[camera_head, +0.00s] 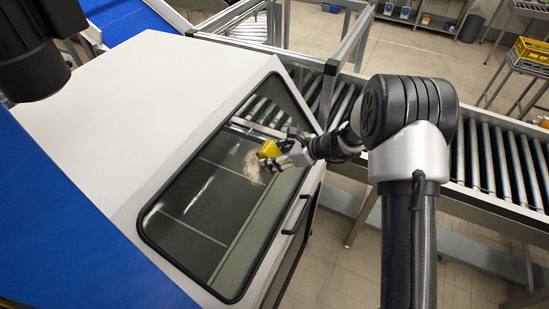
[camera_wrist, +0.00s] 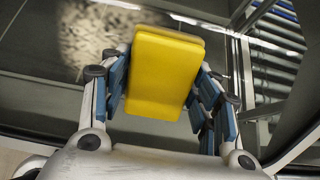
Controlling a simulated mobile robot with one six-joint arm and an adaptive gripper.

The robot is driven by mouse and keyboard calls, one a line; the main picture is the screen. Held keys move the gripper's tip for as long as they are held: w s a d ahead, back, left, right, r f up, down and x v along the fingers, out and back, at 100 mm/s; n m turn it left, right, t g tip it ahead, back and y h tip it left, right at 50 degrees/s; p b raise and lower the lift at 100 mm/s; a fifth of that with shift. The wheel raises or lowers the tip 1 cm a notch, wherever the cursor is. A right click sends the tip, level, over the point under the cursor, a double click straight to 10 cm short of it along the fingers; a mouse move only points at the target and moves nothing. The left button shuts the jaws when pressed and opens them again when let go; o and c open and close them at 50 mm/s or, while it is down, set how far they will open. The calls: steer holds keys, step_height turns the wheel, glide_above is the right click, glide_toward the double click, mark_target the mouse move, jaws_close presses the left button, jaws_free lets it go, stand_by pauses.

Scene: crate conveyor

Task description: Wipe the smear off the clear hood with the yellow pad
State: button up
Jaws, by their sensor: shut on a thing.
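My gripper (camera_head: 285,160) is shut on the yellow pad (camera_wrist: 165,72), which sits between the blue-lined fingers in the wrist view. In the head view the yellow pad (camera_head: 269,149) is at the upper right part of the clear hood (camera_head: 195,205), a dark-framed sloping pane in a white housing. The pale, speckled smear (camera_head: 252,168) lies on the hood just below and left of the pad. The smear also shows in the wrist view (camera_wrist: 88,38), up and left of the pad. I cannot tell whether the pad touches the pane.
A black handle (camera_head: 297,214) stands out from the housing's right side. The white housing top (camera_head: 130,95) spreads to the left. A roller conveyor (camera_head: 490,160) runs behind and to the right, with a metal frame (camera_head: 345,45) rising above it.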

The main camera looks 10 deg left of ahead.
mark_target(245, 176)
steer(key=shift+s+a+b, duration=0.35)
steer(key=shift+s+b, duration=0.15)
steer(key=shift+s, duration=0.45)
steer(key=shift+s+a+b, duration=0.3)
steer(key=shift+s+b, duration=0.15)
steer(key=shift+s, duration=0.45)
steer(key=shift+s+a+f+b, duration=0.1)
steer(key=shift+s+a+b, duration=0.3)
steer(key=shift+s+b, duration=0.6)
steer(key=shift+s+a+r+b, duration=0.1)
steer(key=shift+s+a+b, duration=0.4)
steer(key=shift+s, duration=0.75)
steer(key=shift+s+a+f+b, duration=0.1)
steer(key=shift+s+a+b, duration=0.2)
steer(key=shift+s+b, duration=0.7)
steer(key=shift+w+a+r+p, duration=0.1)
steer(key=shift+a+r+p, duration=0.35)
steer(key=shift+r, duration=0.2)
steer(key=shift+a+r+p, duration=0.3)
steer(key=shift+r+p, duration=0.25)
steer(key=shift+r, duration=0.05)
steer(key=shift+w+d+f+p, duration=0.1)
steer(key=shift+w+d+p, duration=0.45)
steer(key=shift+w, duration=1.2)
steer(key=shift+w+d+r+p, duration=0.1)
steer(key=shift+w+d+p, duration=0.4)
steer(key=shift+w, duration=1.2)
steer(key=shift+w+d+f+p, duration=0.1)
steer(key=shift+w+d+p, duration=0.15)
steer(key=shift+w+d, duration=1.05)
